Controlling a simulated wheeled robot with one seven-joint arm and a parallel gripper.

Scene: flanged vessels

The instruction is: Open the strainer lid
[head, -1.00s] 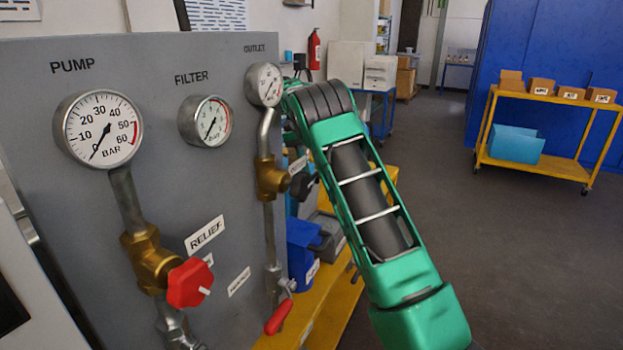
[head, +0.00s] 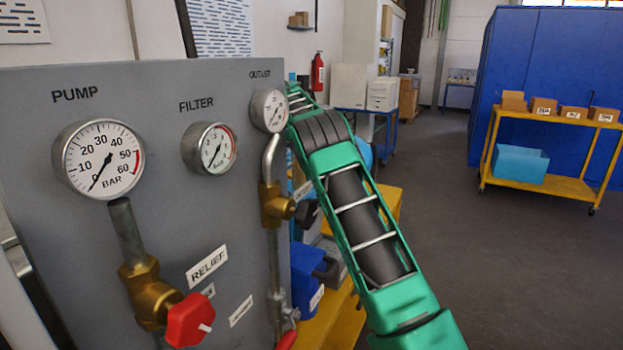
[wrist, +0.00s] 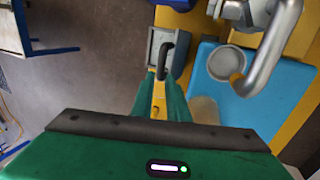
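In the wrist view my gripper (wrist: 160,78) points down over the yellow bench, its green fingers reaching forward from the dark bar. A strip of yellow shows between the fingers, and I cannot tell whether they hold anything. A black hooked handle (wrist: 168,50) stands just beyond the tips, in front of a grey box; I cannot tell whether it touches them. No strainer lid can be made out with certainty. In the head view my green arm (head: 365,225) reaches behind the grey panel (head: 150,220), which hides the gripper.
The panel carries gauges, a red relief knob (head: 189,319) and brass valves. In the wrist view a bent steel pipe (wrist: 272,50) and a round grey dish (wrist: 226,64) are at right, over a blue surface (wrist: 212,92). Open floor (head: 440,170) lies right of my arm.

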